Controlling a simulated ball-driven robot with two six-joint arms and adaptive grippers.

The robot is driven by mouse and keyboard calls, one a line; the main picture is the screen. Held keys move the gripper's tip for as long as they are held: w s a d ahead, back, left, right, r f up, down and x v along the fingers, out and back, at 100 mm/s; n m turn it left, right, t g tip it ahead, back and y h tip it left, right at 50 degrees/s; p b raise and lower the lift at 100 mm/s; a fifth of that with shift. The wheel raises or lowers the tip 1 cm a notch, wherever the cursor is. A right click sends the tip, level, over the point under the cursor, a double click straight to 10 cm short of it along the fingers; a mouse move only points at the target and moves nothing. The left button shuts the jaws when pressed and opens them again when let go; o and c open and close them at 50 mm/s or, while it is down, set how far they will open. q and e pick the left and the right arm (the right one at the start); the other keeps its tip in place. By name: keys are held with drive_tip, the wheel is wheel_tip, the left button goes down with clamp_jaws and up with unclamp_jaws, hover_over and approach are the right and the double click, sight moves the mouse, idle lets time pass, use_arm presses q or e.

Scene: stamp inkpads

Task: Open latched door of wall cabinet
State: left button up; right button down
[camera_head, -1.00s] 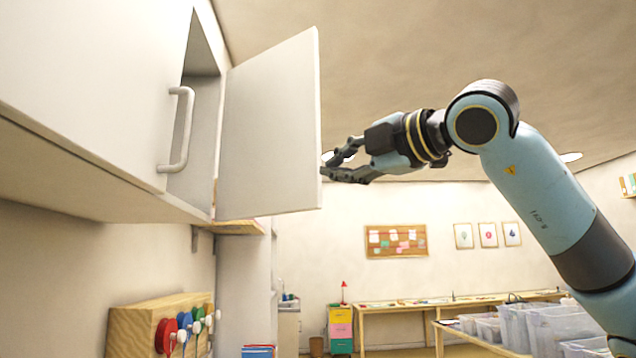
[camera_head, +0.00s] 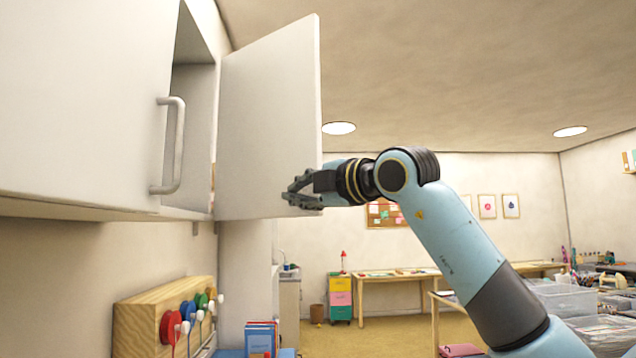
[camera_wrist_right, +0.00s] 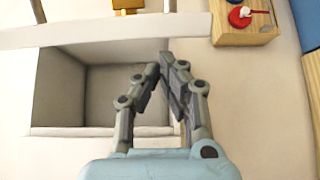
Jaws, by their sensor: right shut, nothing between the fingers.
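The white wall cabinet (camera_head: 80,100) is at upper left in the head view. Its near door is closed and carries a grey bar handle (camera_head: 172,145). Its far door (camera_head: 265,110) stands swung out, and part of the interior (camera_head: 190,125) shows beside it. My right gripper (camera_head: 289,194) is shut and empty, overlapping the lower outer part of the swung-out door. I cannot tell whether it touches the door. In the right wrist view my gripper (camera_wrist_right: 163,70) lies across an open box-like compartment (camera_wrist_right: 110,90). My left gripper is not in view.
Below the cabinet a wooden block with coloured knobs (camera_head: 150,325) is on the wall. A wooden table (camera_head: 390,285) and a drawer unit (camera_head: 340,300) stand at the back. Clear bins (camera_head: 565,300) are at right. The air right of the open door is free apart from my arm.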

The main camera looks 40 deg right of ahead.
drive_tip(key=shift+w+d+r, duration=0.1)
drive_tip(key=shift+d, duration=0.35)
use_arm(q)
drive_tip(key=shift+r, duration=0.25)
use_arm(e)
drive_tip(key=shift+w, duration=0.1)
drive_tip(key=shift+a, duration=0.1)
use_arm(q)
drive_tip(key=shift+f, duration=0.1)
